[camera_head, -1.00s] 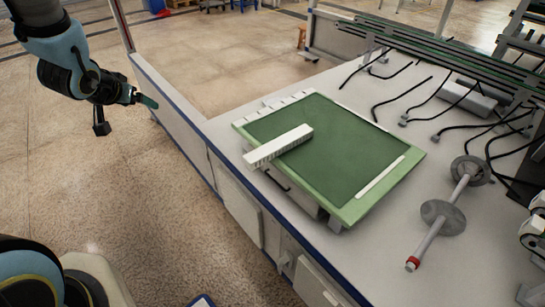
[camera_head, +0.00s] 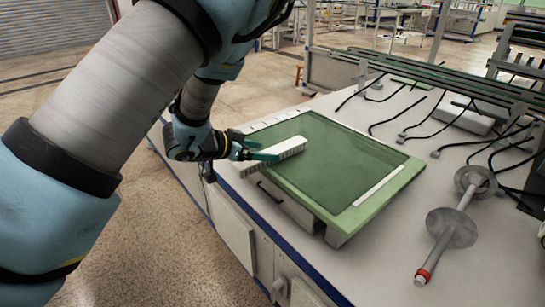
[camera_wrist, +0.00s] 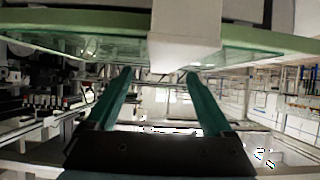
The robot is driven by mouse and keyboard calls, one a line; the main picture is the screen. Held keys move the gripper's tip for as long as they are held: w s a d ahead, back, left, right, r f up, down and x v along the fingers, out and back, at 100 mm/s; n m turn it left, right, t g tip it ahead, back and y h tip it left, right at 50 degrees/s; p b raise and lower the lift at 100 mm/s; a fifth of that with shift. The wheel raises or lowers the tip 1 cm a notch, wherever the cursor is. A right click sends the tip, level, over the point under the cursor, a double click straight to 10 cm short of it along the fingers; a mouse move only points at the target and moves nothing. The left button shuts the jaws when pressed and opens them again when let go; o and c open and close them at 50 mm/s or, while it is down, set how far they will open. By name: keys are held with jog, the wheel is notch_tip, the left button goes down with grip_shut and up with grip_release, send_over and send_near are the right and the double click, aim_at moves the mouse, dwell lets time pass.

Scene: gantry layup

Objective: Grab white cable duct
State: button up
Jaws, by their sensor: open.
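The white cable duct (camera_head: 284,150) lies on the green board (camera_head: 330,165), reaching over its left edge. In the head view my gripper (camera_head: 262,156) is at the left end of the duct and partly covers it. In the wrist view my gripper (camera_wrist: 158,72) has its two green fingers apart, with a gap between them. The end of the duct (camera_wrist: 184,50) shows just beyond the fingertips, nearer the right finger. Nothing is held between the fingers. The exact gap between fingers and duct is hard to tell.
The board rests on a grey workbench (camera_head: 385,240) with drawers. A grey rod with discs (camera_head: 450,228) lies to the right. Black bent hooks (camera_head: 400,115) stand at the back. Bare bench surface lies in front of the board.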

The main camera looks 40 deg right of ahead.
aim_at(270, 152)
jog(key=shift+w+x, duration=0.15)
jog(key=shift+x, duration=1.15)
jog(key=shift+w+x, duration=0.15)
jog(key=shift+x, duration=1.2)
jog(key=shift+f, duration=0.1)
grip_shut()
